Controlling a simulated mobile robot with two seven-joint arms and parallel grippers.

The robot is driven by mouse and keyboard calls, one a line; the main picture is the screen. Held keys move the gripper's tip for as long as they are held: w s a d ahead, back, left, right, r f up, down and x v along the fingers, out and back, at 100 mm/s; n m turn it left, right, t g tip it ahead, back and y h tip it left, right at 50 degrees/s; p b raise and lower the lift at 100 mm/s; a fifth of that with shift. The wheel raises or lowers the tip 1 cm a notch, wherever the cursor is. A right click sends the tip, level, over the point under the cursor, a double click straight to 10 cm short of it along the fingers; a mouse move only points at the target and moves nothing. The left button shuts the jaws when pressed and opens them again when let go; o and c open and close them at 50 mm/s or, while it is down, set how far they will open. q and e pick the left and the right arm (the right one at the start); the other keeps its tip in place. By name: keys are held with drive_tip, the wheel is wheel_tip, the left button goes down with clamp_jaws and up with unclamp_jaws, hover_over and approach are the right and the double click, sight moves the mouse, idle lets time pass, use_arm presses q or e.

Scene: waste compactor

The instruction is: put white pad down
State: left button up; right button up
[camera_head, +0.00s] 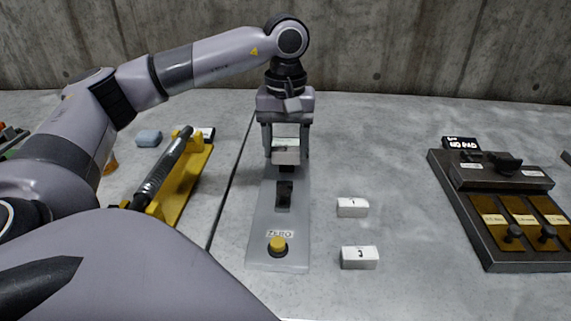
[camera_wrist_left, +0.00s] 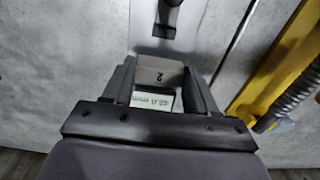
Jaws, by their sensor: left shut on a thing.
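My left gripper (camera_head: 286,152) points down over the far end of a grey gauge plate (camera_head: 265,222) marked ZERO. It is shut on a small white pad (camera_head: 286,157). In the left wrist view the pad (camera_wrist_left: 160,73) shows the number 2 and sits between the fingers (camera_wrist_left: 163,85). A small lit display (camera_wrist_left: 152,100) shows beside the pad there. I cannot tell whether the pad touches the plate or the black part below it. My right gripper is not in view.
Two white blocks, marked 1 (camera_head: 352,207) and 3 (camera_head: 359,258), lie right of the plate. A yellow button (camera_head: 277,245) is at its near end. A dark fixture (camera_head: 500,255) stands at right, a yellow holder with a black tool (camera_head: 182,185) at left.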

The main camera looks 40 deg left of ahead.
sight(286, 163)
use_arm(q)
drive_tip(key=shift+f, duration=2.2)
drive_tip(key=shift+f, duration=0.1)
drive_tip(key=o, duration=1.1)
drive_tip(key=shift+o, duration=0.2)
wheel_tip(286, 163, up, 12)
drive_tip(key=shift+r+p, duration=0.15)
drive_tip(key=shift+p, duration=0.15)
drive_tip(key=shift+s, duration=0.1)
